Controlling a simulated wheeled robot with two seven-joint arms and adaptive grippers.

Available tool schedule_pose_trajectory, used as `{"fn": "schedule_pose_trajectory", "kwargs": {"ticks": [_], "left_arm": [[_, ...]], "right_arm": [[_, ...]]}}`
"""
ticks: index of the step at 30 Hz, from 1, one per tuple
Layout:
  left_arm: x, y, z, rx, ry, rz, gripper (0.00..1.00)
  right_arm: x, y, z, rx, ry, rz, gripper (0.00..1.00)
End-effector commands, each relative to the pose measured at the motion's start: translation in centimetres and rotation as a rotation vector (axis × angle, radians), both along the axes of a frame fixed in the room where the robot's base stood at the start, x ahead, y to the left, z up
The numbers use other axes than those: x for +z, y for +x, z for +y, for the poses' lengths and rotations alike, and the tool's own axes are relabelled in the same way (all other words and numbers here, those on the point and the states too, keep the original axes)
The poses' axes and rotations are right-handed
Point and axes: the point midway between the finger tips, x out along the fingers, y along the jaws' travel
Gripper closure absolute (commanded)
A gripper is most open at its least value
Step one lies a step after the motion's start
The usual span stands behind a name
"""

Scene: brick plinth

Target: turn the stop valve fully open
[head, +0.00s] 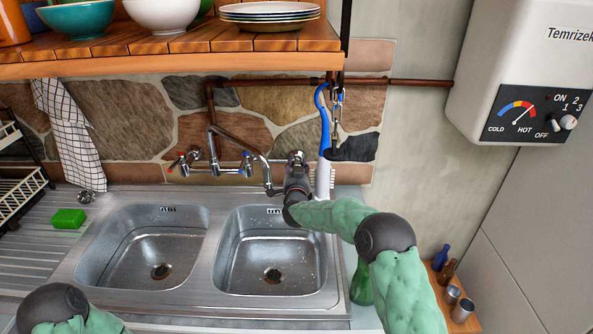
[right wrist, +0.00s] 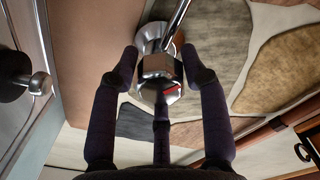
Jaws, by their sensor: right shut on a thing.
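The stop valve (head: 297,156) is a small chrome fitting on the stone wall, just right of the sink tap. In the right wrist view its chrome body (right wrist: 158,66) with a red mark sits between my fingers. My right gripper (head: 297,172) reaches it from the front and is shut on its handle. The fingertips (right wrist: 160,72) lie on either side of the chrome part. My left gripper is out of view; only part of that arm shows at the bottom left.
The wall tap (head: 215,168) with its spout stands close left of my right gripper. A blue hose (head: 323,120) and hanging chain (head: 337,105) are close right. A wooden shelf (head: 190,62) with bowls overhangs. The double sink (head: 212,255) below is empty.

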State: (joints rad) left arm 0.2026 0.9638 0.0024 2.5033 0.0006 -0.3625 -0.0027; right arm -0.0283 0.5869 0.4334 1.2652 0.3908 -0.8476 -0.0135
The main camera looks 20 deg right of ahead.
Motion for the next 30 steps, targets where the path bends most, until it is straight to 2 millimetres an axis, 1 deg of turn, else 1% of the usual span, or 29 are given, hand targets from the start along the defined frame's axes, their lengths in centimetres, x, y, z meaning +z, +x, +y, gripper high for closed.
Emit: {"fn": "schedule_pose_trajectory", "kwargs": {"ticks": [1, 10, 11, 12, 13, 25, 30], "left_arm": [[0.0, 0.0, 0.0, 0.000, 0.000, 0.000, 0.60], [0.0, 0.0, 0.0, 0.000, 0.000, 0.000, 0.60], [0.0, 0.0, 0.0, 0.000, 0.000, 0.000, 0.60], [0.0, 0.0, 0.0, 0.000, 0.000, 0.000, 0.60], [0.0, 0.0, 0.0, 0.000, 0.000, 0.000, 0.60], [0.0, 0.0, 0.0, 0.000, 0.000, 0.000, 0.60], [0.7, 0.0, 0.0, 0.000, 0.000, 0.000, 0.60]], "right_arm": [[1.5, 0.1, -0.6, -0.012, 0.001, -0.027, 0.88], [1.5, 0.2, -0.7, -0.013, 0.001, -0.026, 0.88], [1.5, 0.2, -0.7, -0.013, 0.001, -0.026, 0.49], [1.5, 0.1, -0.7, -0.013, 0.001, -0.026, 0.38], [1.5, 0.1, -0.7, -0.013, 0.001, -0.026, 0.31], [0.6, 0.1, -0.3, -0.006, 0.000, -0.010, 0.31], [0.5, 0.1, -0.2, -0.004, -0.035, 0.004, 0.31]]}}
